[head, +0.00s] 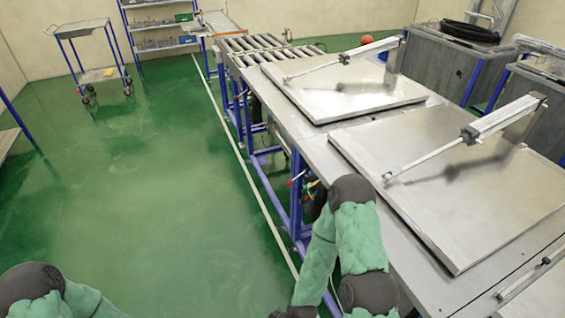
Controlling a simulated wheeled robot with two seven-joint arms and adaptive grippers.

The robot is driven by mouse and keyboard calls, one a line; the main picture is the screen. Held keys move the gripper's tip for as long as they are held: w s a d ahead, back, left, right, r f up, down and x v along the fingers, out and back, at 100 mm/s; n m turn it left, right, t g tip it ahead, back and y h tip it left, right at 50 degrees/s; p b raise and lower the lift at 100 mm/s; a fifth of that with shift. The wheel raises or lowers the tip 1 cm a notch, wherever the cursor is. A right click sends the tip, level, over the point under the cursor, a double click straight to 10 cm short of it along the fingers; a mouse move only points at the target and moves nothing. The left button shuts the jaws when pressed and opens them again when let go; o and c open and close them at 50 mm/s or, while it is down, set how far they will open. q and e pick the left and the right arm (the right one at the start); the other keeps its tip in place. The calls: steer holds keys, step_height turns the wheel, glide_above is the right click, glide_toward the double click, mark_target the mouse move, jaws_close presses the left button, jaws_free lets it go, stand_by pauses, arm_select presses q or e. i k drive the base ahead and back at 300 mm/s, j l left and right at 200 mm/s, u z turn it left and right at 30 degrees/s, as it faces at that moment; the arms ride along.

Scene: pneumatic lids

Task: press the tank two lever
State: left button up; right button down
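Two large flat metal lids lie on the steel tank bench (310,140): a far lid (340,98) and a nearer lid (450,190). Each has a pneumatic cylinder arm above it, the far one (345,58) and the near one (470,135). Small red fittings (292,183) show on the blue frame under the bench's left edge, beside my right arm. They are too small to tell whether one is the tank two lever. My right arm reaches down in front of the bench and my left arm is at the bottom left corner. Neither gripper's fingers show.
A third cylinder bar (530,278) shows at the bottom right. A roller conveyor (270,48) joins the bench's far end. A blue-framed trolley (95,50) stands at the back left. Grey tubs (440,65) stand behind the bench. The green floor (130,180) on the left is clear.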

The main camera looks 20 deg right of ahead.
mark_target(288, 182)
steer(key=i+j+z, duration=0.1)
steer(key=i, duration=0.85)
